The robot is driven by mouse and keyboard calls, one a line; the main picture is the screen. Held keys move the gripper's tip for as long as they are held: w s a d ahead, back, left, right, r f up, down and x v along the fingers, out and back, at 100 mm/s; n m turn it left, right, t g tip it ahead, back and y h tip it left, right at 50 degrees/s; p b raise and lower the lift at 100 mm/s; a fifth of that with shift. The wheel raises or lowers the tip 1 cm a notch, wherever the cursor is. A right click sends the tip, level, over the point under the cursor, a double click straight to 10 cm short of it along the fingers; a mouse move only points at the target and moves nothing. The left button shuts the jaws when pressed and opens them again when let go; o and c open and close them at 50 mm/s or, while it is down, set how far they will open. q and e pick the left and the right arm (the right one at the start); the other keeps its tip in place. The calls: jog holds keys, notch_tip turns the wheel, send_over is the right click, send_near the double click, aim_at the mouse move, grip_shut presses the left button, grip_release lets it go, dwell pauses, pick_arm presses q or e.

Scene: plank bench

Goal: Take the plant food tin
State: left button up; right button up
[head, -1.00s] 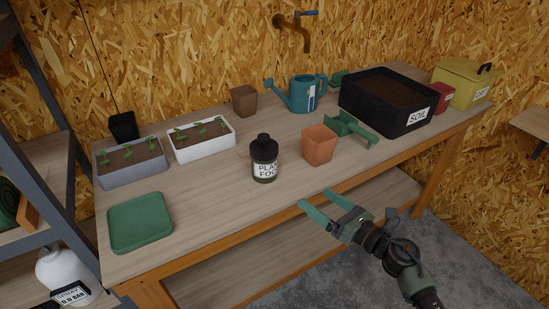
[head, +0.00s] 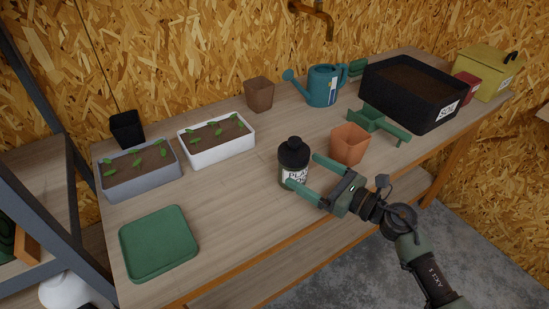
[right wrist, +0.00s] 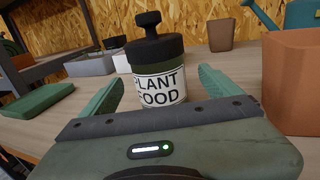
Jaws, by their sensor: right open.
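The plant food tin (head: 293,160) is a dark green, cylindrical tin with a black knobbed lid and a white label. It stands upright on the bench. My right gripper (head: 302,175) is open, with its two green fingers pointing at the tin from the right. In the right wrist view the tin (right wrist: 157,68) stands between and just beyond the fingertips (right wrist: 160,85), its label reading PLANT FOOD. I cannot tell whether a finger touches it. My left gripper is not in view.
A terracotta pot (head: 349,144) stands close to the right of my gripper. The bench's front edge runs below my right gripper.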

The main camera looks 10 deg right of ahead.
jog(key=shift+w+a+r, duration=0.1)
jog(key=shift+w+a, duration=0.3)
jog(key=shift+w, duration=0.05)
jog(key=shift+w+a+r, duration=0.1)
jog(key=shift+w+a, duration=0.05)
jog(key=shift+w, duration=0.15)
jog(key=shift+w+a+r+p, duration=0.1)
jog(key=shift+w+a+p, duration=0.1)
jog(key=shift+p, duration=0.25)
jog(key=shift+w+a+r+p, duration=0.3)
jog(key=shift+w+a+p, duration=0.05)
jog(key=shift+w+p, duration=0.15)
jog(key=p+x, duration=0.1)
jog(key=x, duration=0.3)
jog(key=shift+s+a, duration=0.1)
jog(key=shift+a+f, duration=0.15)
jog(key=shift+c, duration=0.9)
grip_shut()
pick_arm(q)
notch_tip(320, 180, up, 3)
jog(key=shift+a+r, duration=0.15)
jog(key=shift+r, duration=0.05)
pick_arm(e)
jog(key=shift+w, duration=0.2)
